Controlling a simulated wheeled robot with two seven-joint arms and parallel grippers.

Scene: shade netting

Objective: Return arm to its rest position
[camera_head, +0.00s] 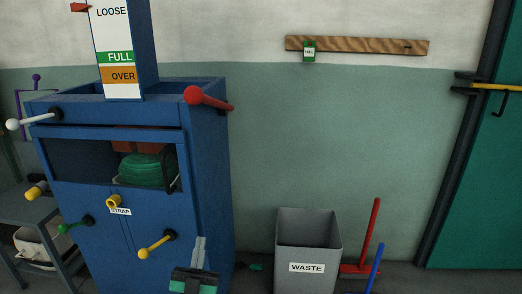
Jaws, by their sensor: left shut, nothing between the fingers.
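My left gripper (201,243) shows at the bottom edge, in front of the lower right part of the blue cabinet (215,180). Its grey fingers are together and point up in the picture, with nothing between them. Its dark body has teal patches. The rest of my left arm is out of view below. My right gripper is not in view. A green bundle (143,171) sits inside the cabinet's open bay, behind a dark frame.
The cabinet has a red-knobbed lever (208,98), a white-knobbed lever (35,121) and a yellow handle (155,246) sticking out. A grey waste bin (308,250) stands to the right, near a red-handled tool (373,235). A grey side table (35,208) stands left.

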